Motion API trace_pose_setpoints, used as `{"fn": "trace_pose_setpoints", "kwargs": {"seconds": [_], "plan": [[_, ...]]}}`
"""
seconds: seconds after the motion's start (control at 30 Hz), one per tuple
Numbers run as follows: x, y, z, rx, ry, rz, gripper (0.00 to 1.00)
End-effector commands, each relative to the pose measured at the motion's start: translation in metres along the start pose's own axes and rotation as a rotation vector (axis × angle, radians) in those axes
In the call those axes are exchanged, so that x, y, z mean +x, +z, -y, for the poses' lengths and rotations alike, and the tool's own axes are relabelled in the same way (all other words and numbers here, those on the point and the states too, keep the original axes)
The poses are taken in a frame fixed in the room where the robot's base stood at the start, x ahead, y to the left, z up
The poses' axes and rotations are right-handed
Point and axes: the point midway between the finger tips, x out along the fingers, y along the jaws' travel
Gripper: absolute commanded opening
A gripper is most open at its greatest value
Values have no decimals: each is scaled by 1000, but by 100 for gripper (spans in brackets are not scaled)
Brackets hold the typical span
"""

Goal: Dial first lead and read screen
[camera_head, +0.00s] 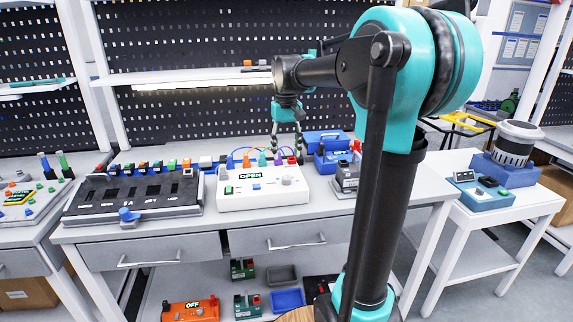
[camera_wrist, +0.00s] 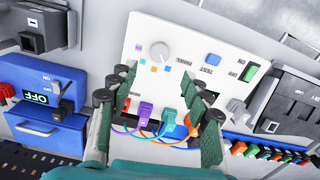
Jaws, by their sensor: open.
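A white test box (camera_head: 262,197) stands on the bench; its panel also shows in the wrist view (camera_wrist: 190,37). Its small screen (camera_head: 250,176) reads OPEN in the head view. A pale round dial (camera_head: 286,181) sits on the panel, with small coloured marks beside it in the wrist view (camera_wrist: 159,52). Plugs with coloured leads line one edge, including a purple plug (camera_wrist: 145,115) and a teal plug (camera_wrist: 168,118). My gripper (camera_head: 288,155) is open and empty above that edge. In the wrist view its fingers (camera_wrist: 157,80) straddle the plugs, with the dial beyond the tips.
A blue box (camera_wrist: 45,120) with an OFF display stands beside the white box. A black slotted unit (camera_head: 135,197) with a blue knob is to the left in the head view. A row of coloured connectors (camera_wrist: 265,150) runs along the back. A side table (camera_head: 490,215) stands right.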

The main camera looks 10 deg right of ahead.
Motion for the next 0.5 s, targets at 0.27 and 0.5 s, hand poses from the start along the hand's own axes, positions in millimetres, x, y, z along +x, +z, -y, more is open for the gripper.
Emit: {"fn": "trace_pose_setpoints", "kwargs": {"seconds": [0.27, 0.5], "plan": [[-27, 0, 0, 0, 0, 0, 49], [-29, 0, 0, 0, 0, 0, 49]]}}
